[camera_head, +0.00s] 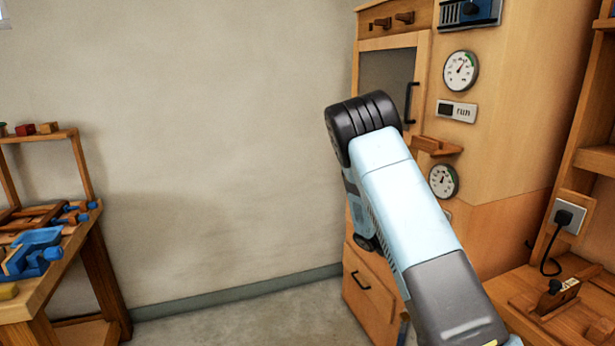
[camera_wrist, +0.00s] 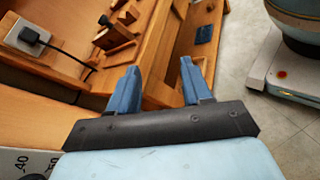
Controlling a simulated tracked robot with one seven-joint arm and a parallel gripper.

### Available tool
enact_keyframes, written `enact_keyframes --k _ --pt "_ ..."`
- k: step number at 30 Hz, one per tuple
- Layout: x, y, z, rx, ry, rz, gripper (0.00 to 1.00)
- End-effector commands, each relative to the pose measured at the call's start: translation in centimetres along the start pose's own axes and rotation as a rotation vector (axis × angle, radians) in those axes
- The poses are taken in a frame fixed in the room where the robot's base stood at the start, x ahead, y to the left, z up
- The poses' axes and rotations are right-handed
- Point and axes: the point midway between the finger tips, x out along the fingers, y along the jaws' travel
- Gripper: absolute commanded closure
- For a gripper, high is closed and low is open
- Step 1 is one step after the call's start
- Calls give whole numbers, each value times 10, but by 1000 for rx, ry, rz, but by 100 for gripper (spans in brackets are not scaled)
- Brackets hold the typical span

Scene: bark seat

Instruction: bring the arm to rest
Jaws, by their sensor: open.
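My gripper (camera_wrist: 157,90) shows in the wrist view with its two blue fingers spread apart and nothing between them. Beyond the fingers is the wooden bench (camera_wrist: 165,93) at the right of the cabinet. In the head view my pale blue arm is raised and bent in front of the wooden cabinet (camera_head: 520,140). The gripper itself is hidden in the head view.
A gauge (camera_head: 460,71), a "run" display (camera_head: 457,111) and a lower gauge (camera_head: 443,181) are on the cabinet. A plug (camera_head: 563,217) sits in a wall socket by a hand plane (camera_head: 558,296). A workbench (camera_head: 60,262) with blue tools stands left. Floor between is clear.

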Motion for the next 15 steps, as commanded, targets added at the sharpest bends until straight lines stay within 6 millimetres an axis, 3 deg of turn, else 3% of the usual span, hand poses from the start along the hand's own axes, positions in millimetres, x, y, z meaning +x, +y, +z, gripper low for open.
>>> enact_keyframes --k 15 --pt "-16 1 95 92 343 -302 51"
